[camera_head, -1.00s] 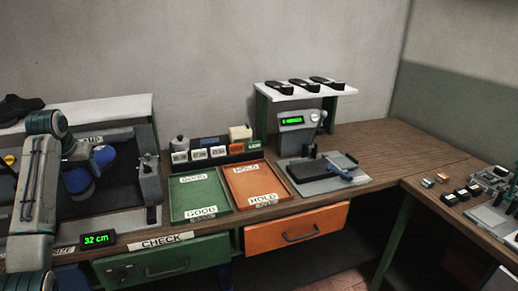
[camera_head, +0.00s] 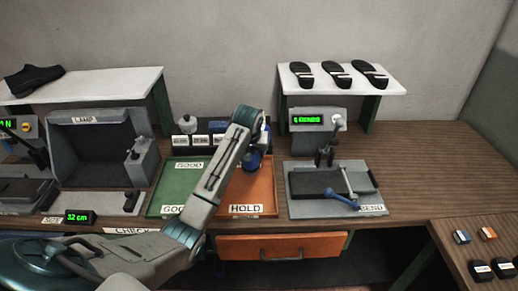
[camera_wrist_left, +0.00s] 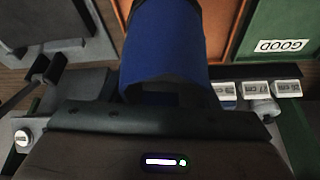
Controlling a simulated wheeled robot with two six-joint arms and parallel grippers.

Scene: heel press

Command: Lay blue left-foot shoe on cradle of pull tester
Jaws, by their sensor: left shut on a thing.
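The blue shoe (camera_wrist_left: 168,45) fills the upper middle of the left wrist view, held in my left gripper (camera_wrist_left: 150,100). In the head view my left arm reaches over the green and orange trays, and only a small blue part of the shoe (camera_head: 252,160) shows beside the arm, above the orange tray. The left gripper's fingers are mostly hidden in the head view. The pull tester, a grey machine with a lit green display (camera_head: 309,120), stands to the right of the shoe. My right gripper is not seen.
The orange HOLD tray (camera_head: 262,200) and green GOOD tray (camera_head: 160,203) lie left of the tester. A white shelf (camera_head: 390,85) with three dark soles stands behind it. The lamp box (camera_head: 100,145) is at left. The wooden bench right of the tester is clear.

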